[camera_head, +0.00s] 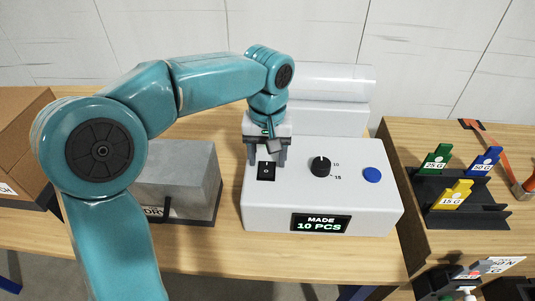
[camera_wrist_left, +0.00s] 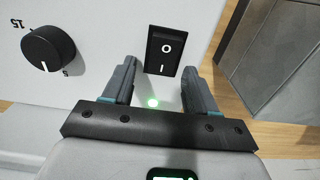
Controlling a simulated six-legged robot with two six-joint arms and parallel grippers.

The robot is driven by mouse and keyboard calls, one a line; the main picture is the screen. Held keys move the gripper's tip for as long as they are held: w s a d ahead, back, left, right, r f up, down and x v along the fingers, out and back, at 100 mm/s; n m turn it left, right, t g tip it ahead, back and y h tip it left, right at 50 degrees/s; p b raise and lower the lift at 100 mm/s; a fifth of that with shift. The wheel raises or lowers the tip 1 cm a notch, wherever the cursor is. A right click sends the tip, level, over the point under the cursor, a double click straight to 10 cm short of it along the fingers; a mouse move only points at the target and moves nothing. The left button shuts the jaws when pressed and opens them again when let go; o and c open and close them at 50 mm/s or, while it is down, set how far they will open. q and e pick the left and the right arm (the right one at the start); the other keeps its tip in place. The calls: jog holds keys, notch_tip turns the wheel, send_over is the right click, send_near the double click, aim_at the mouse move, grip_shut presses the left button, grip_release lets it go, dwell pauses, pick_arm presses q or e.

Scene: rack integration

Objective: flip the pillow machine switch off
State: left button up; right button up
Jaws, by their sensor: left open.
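The pillow machine (camera_head: 270,205) is a white box on the wooden table, with a display reading "MADE 10 PCS". Its black rocker switch (camera_head: 266,171) is at the left of the top face; it also shows in the left wrist view (camera_wrist_left: 163,50), marked O and I. My left gripper (camera_head: 267,158) is open just above and behind the switch. In the left wrist view its two fingers (camera_wrist_left: 168,75) point toward the switch, one on each side, with nothing between them. I cannot tell whether they touch the panel. My right gripper is not in view.
A black knob (camera_head: 320,166) and a blue button (camera_head: 372,174) sit right of the switch. A grey box (camera_head: 180,178) stands left of the machine. A black rack (camera_head: 455,217) with coloured tags is on the right table. Bare wood lies in front.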

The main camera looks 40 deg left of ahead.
pick_arm(q)
jog(key=shift+w, duration=0.1)
jog(key=shift+s+a, duration=0.1)
jog(key=shift+s, duration=0.1)
jog(key=c, duration=1.1)
jog(key=shift+o, duration=0.2)
jog(key=shift+f+b, duration=0.1)
jog(key=shift+b, duration=0.25)
jog(key=t+b, duration=0.1)
jog(key=b, duration=0.1)
jog(key=t+y+b, duration=0.1)
jog(key=b, duration=0.1)
jog(key=shift+s+d, duration=0.25)
jog(key=shift+d, duration=0.05)
jog(key=shift+r+t+y+b, duration=0.25)
jog(key=shift+t+y+b, duration=0.15)
jog(key=shift+t+b, duration=0.1)
jog(key=shift+r, duration=0.15)
